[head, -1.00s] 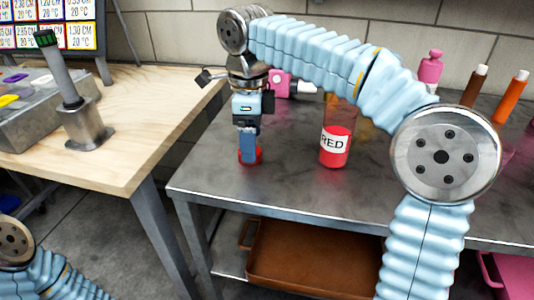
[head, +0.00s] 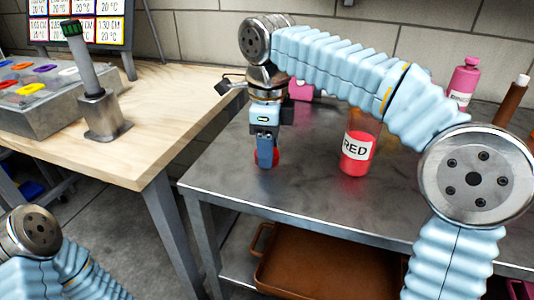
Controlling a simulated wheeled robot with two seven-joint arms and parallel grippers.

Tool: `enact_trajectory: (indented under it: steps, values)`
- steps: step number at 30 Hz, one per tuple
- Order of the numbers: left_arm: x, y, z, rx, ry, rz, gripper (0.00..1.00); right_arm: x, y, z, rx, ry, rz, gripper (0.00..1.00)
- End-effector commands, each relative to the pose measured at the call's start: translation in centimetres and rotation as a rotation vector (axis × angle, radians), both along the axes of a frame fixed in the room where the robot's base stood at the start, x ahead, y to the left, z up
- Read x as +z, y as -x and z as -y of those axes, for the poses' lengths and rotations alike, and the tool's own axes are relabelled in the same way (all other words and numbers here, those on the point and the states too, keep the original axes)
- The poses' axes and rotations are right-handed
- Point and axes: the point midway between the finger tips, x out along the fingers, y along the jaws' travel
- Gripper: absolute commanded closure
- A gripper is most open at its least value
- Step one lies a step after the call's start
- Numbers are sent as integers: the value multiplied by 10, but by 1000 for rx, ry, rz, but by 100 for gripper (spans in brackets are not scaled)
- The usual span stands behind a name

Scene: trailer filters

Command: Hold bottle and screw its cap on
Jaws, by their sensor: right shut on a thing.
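A clear bottle with red contents and a white label reading RED (head: 357,152) stands upright on the grey metal table. Its top is hidden behind my right arm. My right gripper (head: 265,160) points down at the table's left part, to the left of the bottle and apart from it. It is shut on a small red thing (head: 278,157), likely the cap, mostly hidden by the fingers and close to the tabletop. My left arm shows only at the lower left corner; its gripper is out of view.
A pink bottle (head: 464,80) and a brown bottle (head: 511,100) stand at the back right. A wooden table (head: 150,150) at left bears a grey box (head: 40,105) and a metal post with a lever (head: 103,115). A brown tray (head: 300,265) lies below. The metal table's front is clear.

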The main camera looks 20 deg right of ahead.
Motion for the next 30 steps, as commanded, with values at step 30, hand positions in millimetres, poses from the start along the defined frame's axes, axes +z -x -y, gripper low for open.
enact_trajectory:
  steps: [30]
  values:
    - [16, 0, 1, -3, 2, -1, 7, 100, 66, -25, 4, -1, 4, 78]
